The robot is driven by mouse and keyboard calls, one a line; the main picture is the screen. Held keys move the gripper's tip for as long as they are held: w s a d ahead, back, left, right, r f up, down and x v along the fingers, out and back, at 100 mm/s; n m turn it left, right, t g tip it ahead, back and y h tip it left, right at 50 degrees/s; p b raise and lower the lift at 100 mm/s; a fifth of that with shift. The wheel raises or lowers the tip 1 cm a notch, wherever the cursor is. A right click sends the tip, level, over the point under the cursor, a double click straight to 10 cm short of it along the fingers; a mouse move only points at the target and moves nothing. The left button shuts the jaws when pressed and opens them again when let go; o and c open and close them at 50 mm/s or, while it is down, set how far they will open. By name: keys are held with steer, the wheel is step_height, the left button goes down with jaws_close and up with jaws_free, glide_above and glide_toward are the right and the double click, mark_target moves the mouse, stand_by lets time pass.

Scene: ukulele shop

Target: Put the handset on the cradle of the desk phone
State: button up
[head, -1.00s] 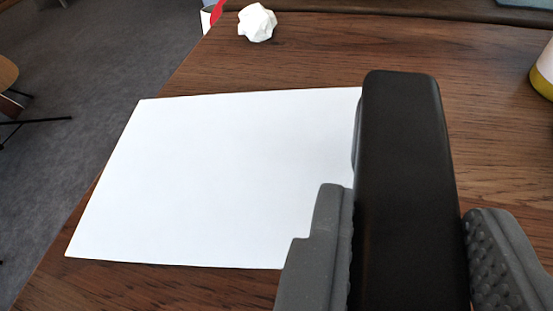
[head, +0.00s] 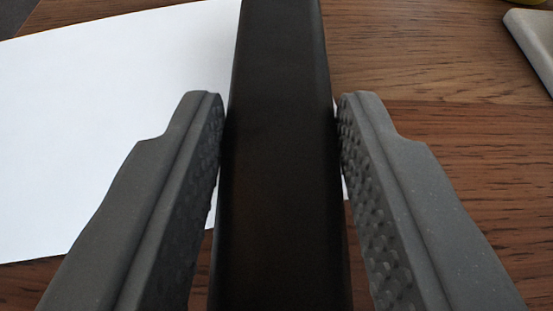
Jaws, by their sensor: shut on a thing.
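The handset (head: 280,150) is a long black bar that runs up the middle of the head view, its far end cut off by the top edge. My gripper (head: 281,105) is shut on it, one grey finger with a studded pad on each side. The handset covers part of the white paper sheet behind it. How high it is above the desk I cannot tell. The desk phone and its cradle are not recognisable in view.
A white paper sheet (head: 110,120) lies on the brown wooden desk (head: 420,60) at the left. A light grey-beige object (head: 540,38) is partly in view at the upper right. Bare wood lies between it and the handset.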

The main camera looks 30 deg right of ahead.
steer(key=shift+f, duration=0.15)
steer(key=o, duration=1.2)
steer(key=shift+c, duration=0.2)
steer(key=b+v, duration=0.1)
steer(key=v, duration=1.3)
steer(key=shift+b, duration=0.4)
steer(key=shift+w+a, duration=0.1)
steer(key=shift+w, duration=0.05)
